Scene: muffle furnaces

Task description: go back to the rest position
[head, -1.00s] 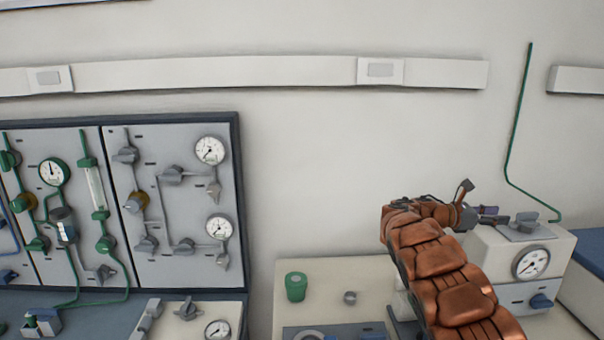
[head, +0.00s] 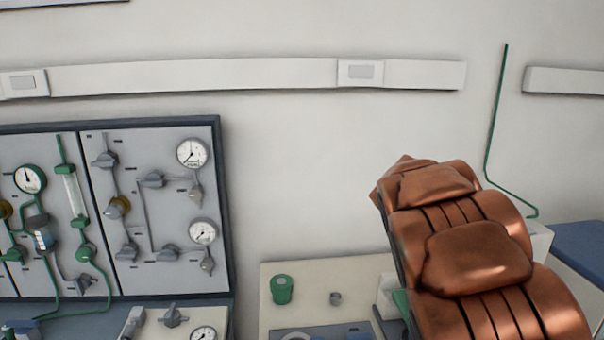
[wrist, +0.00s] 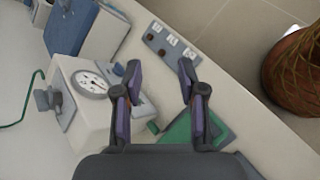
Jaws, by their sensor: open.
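My gripper (wrist: 160,85) shows in the wrist view with its two dark purple-grey fingers spread apart and nothing between them. It hangs above a light bench. In the head view my copper-coloured arm fills the lower right and hides the gripper. A cream unit with a round gauge (wrist: 92,83) and a grey valve handle stands just left of the fingers in the wrist view. In the head view my arm hides most of this unit, and only a corner shows.
A gas panel (head: 155,205) with gauges and valves stands at the left. A green knob (head: 282,289) and a small grey knob (head: 336,298) sit on a cream unit. In the wrist view, a switch block (wrist: 172,45), a green plate (wrist: 190,130) and a brown round object (wrist: 295,80) are near.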

